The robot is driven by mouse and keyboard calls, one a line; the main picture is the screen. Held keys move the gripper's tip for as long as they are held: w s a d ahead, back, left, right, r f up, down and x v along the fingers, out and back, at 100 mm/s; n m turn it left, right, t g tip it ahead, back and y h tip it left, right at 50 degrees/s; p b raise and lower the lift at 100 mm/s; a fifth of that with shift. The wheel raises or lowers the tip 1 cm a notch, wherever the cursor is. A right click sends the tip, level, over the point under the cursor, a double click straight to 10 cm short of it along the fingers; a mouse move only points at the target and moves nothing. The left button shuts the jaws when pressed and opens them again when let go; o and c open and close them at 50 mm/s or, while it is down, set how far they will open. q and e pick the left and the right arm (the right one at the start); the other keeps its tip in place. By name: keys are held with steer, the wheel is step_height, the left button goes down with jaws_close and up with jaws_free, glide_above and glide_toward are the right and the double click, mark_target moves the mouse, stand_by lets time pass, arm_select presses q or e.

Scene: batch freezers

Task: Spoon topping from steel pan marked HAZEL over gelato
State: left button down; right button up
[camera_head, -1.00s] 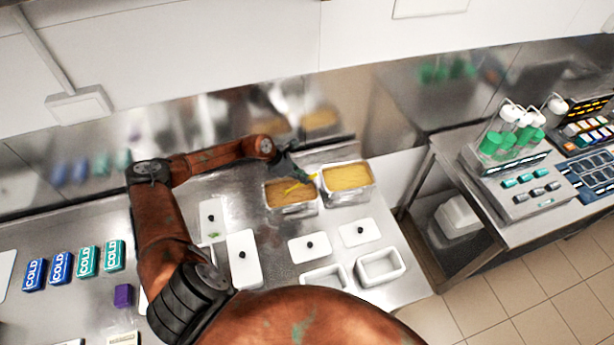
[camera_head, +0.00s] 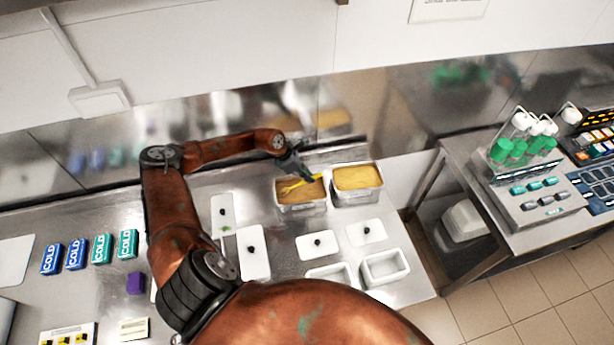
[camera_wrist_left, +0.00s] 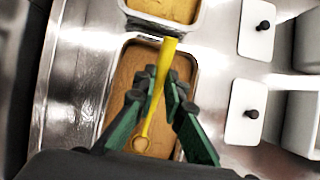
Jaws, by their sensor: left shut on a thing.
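My left gripper (camera_head: 305,175) is shut on a yellow spoon (camera_head: 293,187). The spoon also shows between the green fingers in the left wrist view (camera_wrist_left: 157,94). The gripper is above the left steel pan (camera_head: 303,208), which holds brown topping. This pan fills the middle of the left wrist view (camera_wrist_left: 196,75). The spoon's rounded end lies over the brown surface; I cannot tell whether it touches. A second steel pan (camera_head: 357,196), with yellow-tan contents, stands to its right. I cannot read a HAZEL mark on either pan. My right gripper is not in view.
White lids with black knobs (camera_head: 317,245) lie in front of the pans. Two white tubs (camera_head: 384,267) stand near the counter's front right. Blue and teal COLD packs (camera_head: 76,253) and a purple block (camera_head: 135,283) lie at left. A steel wall rises behind.

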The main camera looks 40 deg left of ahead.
mark_target(320, 174)
arm_select(q)
steer(key=shift+w+r, duration=0.1)
steer(key=shift+r, duration=0.6)
steer(key=shift+w+d+r+p, duration=0.15)
steer(key=shift+r+p, duration=0.3)
steer(key=shift+r, duration=0.1)
steer(key=shift+w+d+r+p, duration=0.1)
steer(key=shift+d+r+p, duration=0.05)
steer(key=shift+r+p, duration=0.35)
steer(key=shift+w+d+r, duration=0.15)
steer(key=shift+d+r, duration=0.05)
steer(key=shift+w+d+g+y+p, duration=0.25)
steer(key=shift+w+g+y+p, duration=0.2)
steer(key=shift+p, duration=0.35)
steer(key=shift+w+d+g+y+p, duration=0.35)
steer(key=shift+d+g, duration=0.1)
steer(key=shift+w+d+g+y, duration=0.3)
steer(key=shift+w+g+y, duration=0.1)
steer(key=shift+g+y, duration=0.15)
